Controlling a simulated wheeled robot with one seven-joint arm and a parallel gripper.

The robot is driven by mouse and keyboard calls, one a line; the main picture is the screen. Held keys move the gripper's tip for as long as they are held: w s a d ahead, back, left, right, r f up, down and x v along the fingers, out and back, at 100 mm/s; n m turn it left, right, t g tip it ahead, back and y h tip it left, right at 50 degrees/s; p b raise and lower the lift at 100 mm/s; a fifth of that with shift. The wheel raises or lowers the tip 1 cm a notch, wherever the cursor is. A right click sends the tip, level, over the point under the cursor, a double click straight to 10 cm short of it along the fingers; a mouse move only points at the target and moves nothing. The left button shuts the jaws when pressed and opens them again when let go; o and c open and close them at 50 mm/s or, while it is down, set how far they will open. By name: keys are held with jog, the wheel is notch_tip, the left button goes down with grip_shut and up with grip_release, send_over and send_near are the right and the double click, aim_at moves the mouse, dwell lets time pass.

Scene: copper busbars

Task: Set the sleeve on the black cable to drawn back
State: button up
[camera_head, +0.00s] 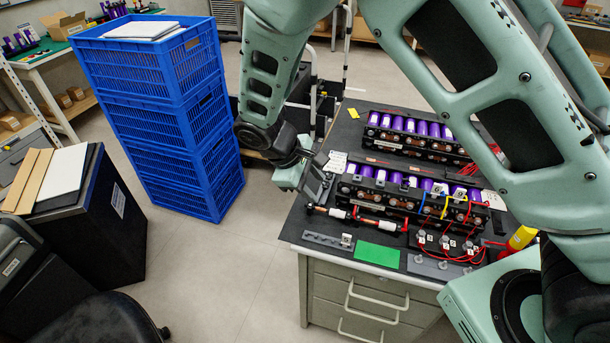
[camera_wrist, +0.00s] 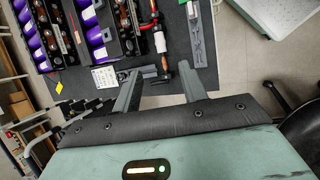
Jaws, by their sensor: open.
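A short cable run lies along the front of the near battery pack (camera_head: 395,190), at the left front of the table. A white sleeve (camera_head: 337,213) sits around it, with a dark stretch of cable to its left and red to its right. A second white sleeve (camera_head: 390,226) sits further right. My gripper (camera_head: 309,187) is above the table's left edge. In the wrist view my gripper (camera_wrist: 160,74) is open and empty, the cable end between and beyond its fingers.
A grey slotted bar (camera_head: 322,239) and a green mat (camera_head: 375,254) lie at the table's front. Numbered terminals with red wires (camera_head: 445,242) and a yellow bottle (camera_head: 522,238) stand to the right. Blue crates (camera_head: 160,130) stand left, with bare floor between.

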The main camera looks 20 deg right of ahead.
jog(key=shift+v, duration=1.9)
